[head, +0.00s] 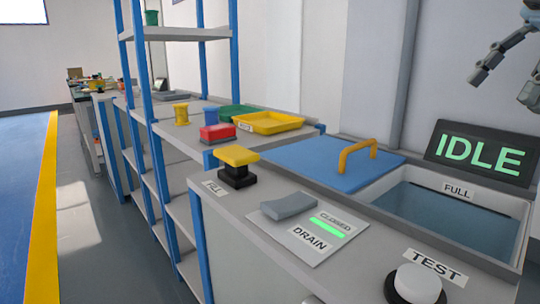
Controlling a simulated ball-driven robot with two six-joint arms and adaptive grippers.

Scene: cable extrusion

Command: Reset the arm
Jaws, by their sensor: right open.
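My right gripper (501,55) is at the top right of the head view, raised in the air above the sign that reads IDLE (480,153). Its grey fingers are open, and I see nothing between them. It is apart from the counter and the tank. Part of my right arm is cut off by the right edge. My left gripper is not in view.
A counter holds a yellow button (237,157), a grey drain switch (288,206) marked CLOSED, and a white test button (418,283). A water tank (462,199) has a blue lid (310,160) beside it. Blue-post shelving (235,60) stands behind. Floor at left is clear.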

